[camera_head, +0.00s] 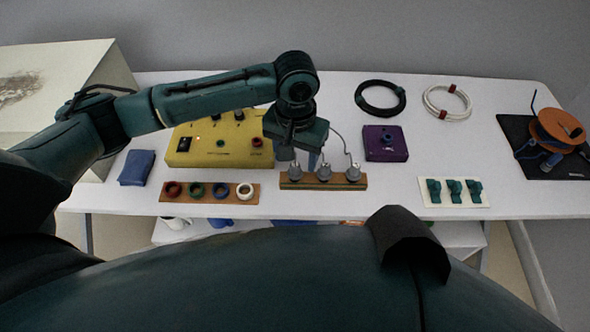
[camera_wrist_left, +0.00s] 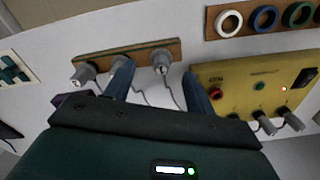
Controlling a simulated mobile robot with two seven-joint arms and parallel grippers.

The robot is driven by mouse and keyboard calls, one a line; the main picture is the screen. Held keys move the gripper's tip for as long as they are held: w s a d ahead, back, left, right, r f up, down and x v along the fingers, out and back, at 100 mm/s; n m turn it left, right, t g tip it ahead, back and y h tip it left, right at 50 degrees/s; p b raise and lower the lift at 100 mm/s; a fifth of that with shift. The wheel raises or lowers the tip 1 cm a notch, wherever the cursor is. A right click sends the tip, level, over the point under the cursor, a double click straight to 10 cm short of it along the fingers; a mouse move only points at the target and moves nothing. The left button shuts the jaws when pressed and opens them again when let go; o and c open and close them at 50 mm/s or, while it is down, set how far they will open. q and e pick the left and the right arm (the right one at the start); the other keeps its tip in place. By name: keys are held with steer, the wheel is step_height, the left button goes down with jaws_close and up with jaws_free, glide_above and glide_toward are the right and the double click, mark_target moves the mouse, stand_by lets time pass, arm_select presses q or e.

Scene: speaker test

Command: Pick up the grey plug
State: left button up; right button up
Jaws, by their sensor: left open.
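Three grey plugs stand in a row on a wooden rack (camera_head: 345,183) in the middle of the table. The left plug (camera_head: 295,171) is right by my left gripper (camera_head: 299,163), which points down from above it. In the left wrist view this plug (camera_wrist_left: 161,62) appears between the two open fingertips (camera_wrist_left: 157,72), with no visible contact. The middle plug (camera_head: 323,172) is partly behind a finger in the wrist view. The right plug (camera_head: 352,172) stands apart and shows at the left of the wrist view (camera_wrist_left: 83,74). My right gripper is out of view.
A yellow box (camera_head: 215,150) with knobs and a purple box (camera_head: 385,143) flank the gripper. A strip with coloured rings (camera_head: 210,198) lies left of the rack. Grey cables rise behind the plugs.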

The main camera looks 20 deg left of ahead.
mark_target(295, 164)
arm_select(q)
step_height(295, 164, down, 4)
steer(key=shift+a+r, duration=0.1)
steer(key=shift+c, duration=0.5)
steer(key=c, duration=1)
step_height(295, 164, up, 10)
steer(key=shift+p, duration=0.35)
